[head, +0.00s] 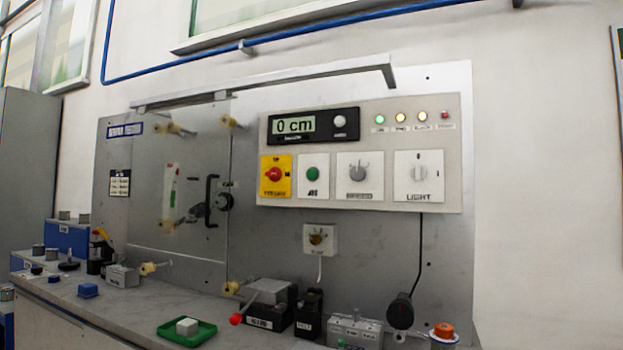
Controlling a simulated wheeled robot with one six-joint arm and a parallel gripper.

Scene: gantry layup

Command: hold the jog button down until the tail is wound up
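The jog button (312,174) is a round green button on a white plate, on the control panel (380,110) fixed to the grey backboard. Its label looks like "JOG". Nothing touches it. Above it a black display unit (348,136) reads "0 cm". At the left a clear guard sheet covers a black crank-shaped handle (212,200) and a white strip with a little green and red (171,186). I cannot tell which part is the tail. My gripper is not in view.
A red knob on yellow (273,175), a grey selector (358,173) and a light switch (419,175) flank the button. A metal rail (270,82) juts out above the panel. On the bench stand a green tray (187,333), a red-tipped lever (237,319) and small boxes.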

